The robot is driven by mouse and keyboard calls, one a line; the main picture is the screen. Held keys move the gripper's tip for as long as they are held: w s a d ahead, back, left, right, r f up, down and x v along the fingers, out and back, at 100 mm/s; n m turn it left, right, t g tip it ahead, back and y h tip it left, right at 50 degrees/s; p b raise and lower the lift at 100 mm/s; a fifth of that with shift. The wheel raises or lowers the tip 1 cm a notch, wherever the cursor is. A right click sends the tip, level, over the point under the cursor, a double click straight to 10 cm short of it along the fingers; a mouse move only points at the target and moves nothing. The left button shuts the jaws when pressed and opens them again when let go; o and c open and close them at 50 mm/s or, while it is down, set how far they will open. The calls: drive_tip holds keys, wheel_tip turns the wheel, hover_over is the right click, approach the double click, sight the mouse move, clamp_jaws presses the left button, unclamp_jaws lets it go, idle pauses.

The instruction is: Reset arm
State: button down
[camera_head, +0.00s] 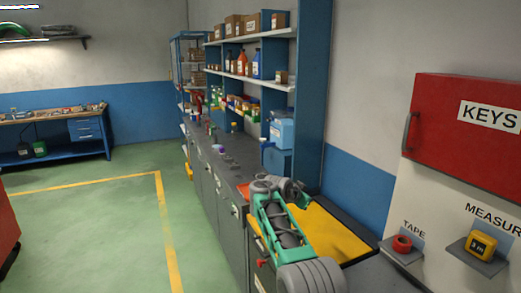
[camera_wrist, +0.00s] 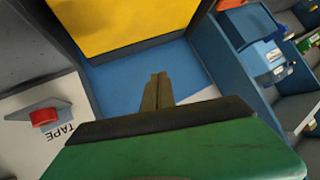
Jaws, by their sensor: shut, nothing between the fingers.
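My gripper (camera_wrist: 158,80) shows in the wrist view with its two fingers together and nothing between them. The fingers point toward a blue wall band (camera_wrist: 125,80), apart from any object. In the head view my green and grey arm (camera_head: 282,228) is bent over the right-hand counter, beside a yellow surface (camera_head: 325,232). The fingers cannot be made out clearly there. The yellow surface also fills the top of the wrist view (camera_wrist: 120,22), which looks upside down.
A red key cabinet (camera_head: 465,130), a red tape roll (camera_head: 402,243) and a yellow tape measure (camera_head: 481,246) are at the right. Shelves hold boxes and bottles, with a blue container (camera_head: 281,130) nearby. A workbench (camera_head: 55,128) stands far left. The green floor (camera_head: 90,220) is open.

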drive_tip(key=s+a+f+n+g+y, duration=0.2)
drive_tip(key=s+a+f+n+g, duration=0.15)
drive_tip(key=s+f, duration=0.4)
drive_tip(key=s+a+f+n+g+y, duration=0.25)
drive_tip(key=s+f+n, duration=0.25)
drive_tip(key=s+f, duration=0.3)
drive_tip(key=s+d+r+n+g+y, duration=0.1)
drive_tip(key=s+n+g, duration=0.1)
drive_tip(key=s, duration=1.5)
drive_tip(key=s+r+n+g+y, duration=0.1)
drive_tip(key=s+n, duration=0.1)
drive_tip(key=s, duration=1.6)
drive_tip(key=w+d+r+m+t, duration=0.1)
drive_tip(key=d+r+t, duration=0.2)
drive_tip(key=r, duration=0.7)
drive_tip(key=shift+t, duration=0.5)
drive_tip(key=shift+m, duration=0.25)
